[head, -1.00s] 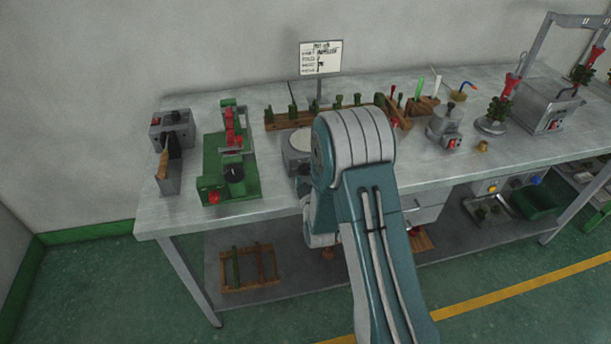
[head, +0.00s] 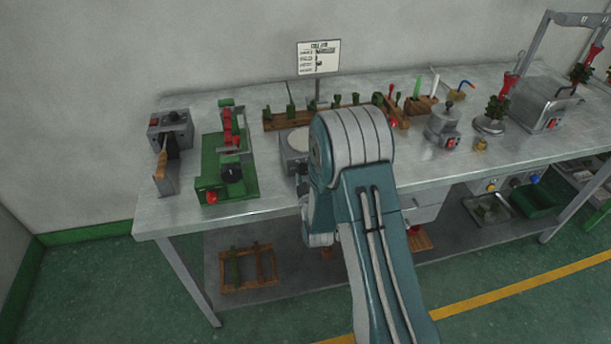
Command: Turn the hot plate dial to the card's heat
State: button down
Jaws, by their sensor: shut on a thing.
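The hot plate (head: 289,161) is a grey box with a pale round top, near the front edge of the bench, left of my arm. Its front and dial are mostly hidden behind my arm and wrist. My gripper (head: 303,183) is only partly in view, low at the hot plate's front face, and is shut on the dial, though the fingertips are hard to make out. The white card (head: 319,57) stands on a post behind the hot plate. Its printed lines are too small and blurred to read.
A green press (head: 228,178) and a grey box with a wooden-handled tool (head: 160,165) stand to the left. A wooden rack of green pieces (head: 280,122) lies behind the hot plate. The bench's front left corner is clear.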

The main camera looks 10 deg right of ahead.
jog(key=shift+w+a+r, duration=0.1)
jog(key=shift+c, duration=1.6)
grip_release()
jog(key=shift+a, duration=0.1)
jog(key=s, duration=1.2)
jog(key=shift+a, duration=0.4)
